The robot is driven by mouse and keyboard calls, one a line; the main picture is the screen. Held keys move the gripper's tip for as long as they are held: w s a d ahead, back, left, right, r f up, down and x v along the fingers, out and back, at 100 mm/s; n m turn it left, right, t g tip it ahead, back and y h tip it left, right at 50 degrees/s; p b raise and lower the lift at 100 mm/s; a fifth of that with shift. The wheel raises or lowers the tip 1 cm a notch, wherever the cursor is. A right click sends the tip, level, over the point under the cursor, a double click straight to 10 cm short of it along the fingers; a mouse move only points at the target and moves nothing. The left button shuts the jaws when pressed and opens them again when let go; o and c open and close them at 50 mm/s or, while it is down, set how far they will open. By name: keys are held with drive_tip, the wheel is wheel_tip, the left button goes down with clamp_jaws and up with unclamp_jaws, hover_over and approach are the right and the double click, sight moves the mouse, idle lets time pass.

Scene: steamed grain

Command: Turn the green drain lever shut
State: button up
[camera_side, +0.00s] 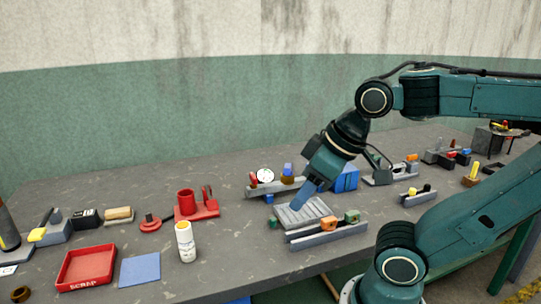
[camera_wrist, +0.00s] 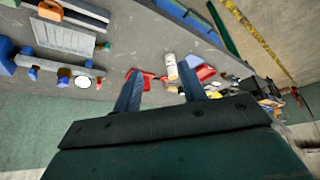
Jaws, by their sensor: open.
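My gripper (camera_side: 303,196) is above the grey ribbed plate (camera_side: 314,214) in the side view, pointing down and to the left. In the wrist view its two blue fingers (camera_wrist: 159,69) are spread apart with nothing between them. A small green piece (camera_side: 352,217) sits on the front grey rail (camera_side: 328,235), next to an orange piece (camera_side: 328,223) that also has green on it. I cannot tell which green part is the drain lever or how it is turned. The ribbed plate also shows at the upper left of the wrist view (camera_wrist: 64,39).
A rail behind the plate carries a white gauge (camera_side: 266,176), a brass piece and a blue piece (camera_side: 288,169). A blue block (camera_side: 346,178) stands close to my gripper. To the left are a white bottle (camera_side: 185,243), a red stand (camera_side: 195,208) and a red SCRAP tray (camera_side: 63,283).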

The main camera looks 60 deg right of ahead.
drive_tip(key=n+g, duration=0.6)
drive_tip(key=n, duration=0.1)
hover_over(273, 219)
wheel_tip(273, 219, down, 9)
drive_tip(key=shift+d+f, duration=0.1)
wheel_tip(273, 219, down, 14)
drive_tip(key=shift+r, duration=0.15)
idle(0.5)
clamp_jaws()
